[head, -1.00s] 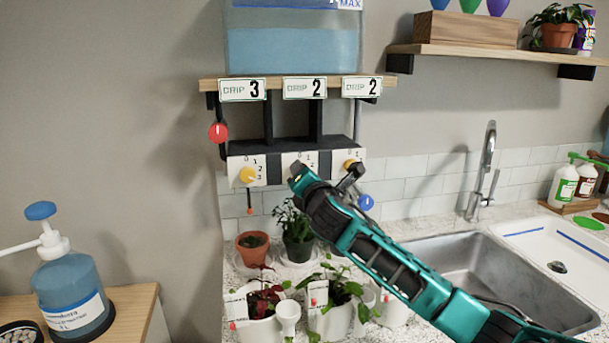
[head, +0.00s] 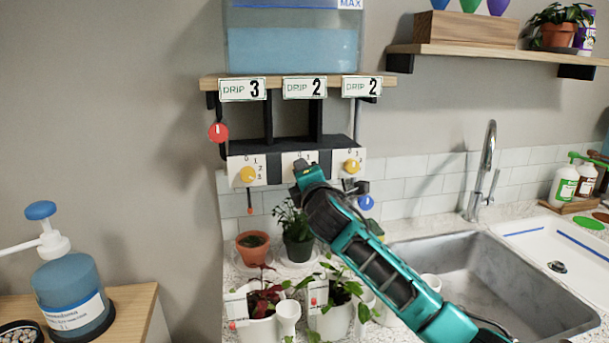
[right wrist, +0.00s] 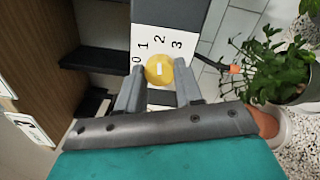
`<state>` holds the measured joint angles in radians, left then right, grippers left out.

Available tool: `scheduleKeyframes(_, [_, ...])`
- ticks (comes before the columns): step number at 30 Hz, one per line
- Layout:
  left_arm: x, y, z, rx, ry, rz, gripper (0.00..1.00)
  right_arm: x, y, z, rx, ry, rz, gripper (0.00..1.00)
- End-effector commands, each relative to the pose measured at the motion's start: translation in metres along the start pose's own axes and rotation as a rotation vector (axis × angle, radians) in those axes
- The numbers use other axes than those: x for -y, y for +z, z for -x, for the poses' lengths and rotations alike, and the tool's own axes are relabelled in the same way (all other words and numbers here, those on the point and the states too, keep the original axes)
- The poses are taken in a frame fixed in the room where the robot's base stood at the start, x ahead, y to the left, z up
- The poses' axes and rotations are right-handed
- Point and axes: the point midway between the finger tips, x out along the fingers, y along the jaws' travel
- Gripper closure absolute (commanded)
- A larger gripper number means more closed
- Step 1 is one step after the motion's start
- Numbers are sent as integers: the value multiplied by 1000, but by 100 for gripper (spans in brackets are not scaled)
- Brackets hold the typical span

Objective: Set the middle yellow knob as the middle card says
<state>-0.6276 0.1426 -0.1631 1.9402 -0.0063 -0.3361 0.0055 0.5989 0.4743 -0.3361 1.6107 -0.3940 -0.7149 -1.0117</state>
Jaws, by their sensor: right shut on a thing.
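The middle card (head: 304,88) reads DRIP 2. Below it, the middle white dial plate (head: 288,158) is mostly hidden by my right gripper (head: 303,168) in the head view. In the right wrist view, the middle yellow knob (right wrist: 158,69) sits between the two fingers of my right gripper (right wrist: 160,84), which is shut on it. The plate (right wrist: 150,22) shows 0, 1, 2 and 3 in an arc around the knob. A short pale mark shows on the knob's face, but I cannot tell which number it points to. My left gripper is out of view.
A red knob (head: 218,132) hangs at left, a blue one (head: 366,202) at right. Potted plants (head: 298,238) stand below.

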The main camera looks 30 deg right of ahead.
Motion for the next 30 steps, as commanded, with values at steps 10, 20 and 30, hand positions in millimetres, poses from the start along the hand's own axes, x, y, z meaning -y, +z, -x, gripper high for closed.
scheduleKeyframes(10, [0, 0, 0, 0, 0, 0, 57, 0, 0, 0, -1, 0, 0, 59])
scheduleKeyframes(20, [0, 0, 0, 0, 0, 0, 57, 0, 0, 0, 0, 0, 1, 39])
scheduleKeyframes(30, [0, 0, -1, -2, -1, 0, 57, 1, 0, 16, -1, 1, 1, 39])
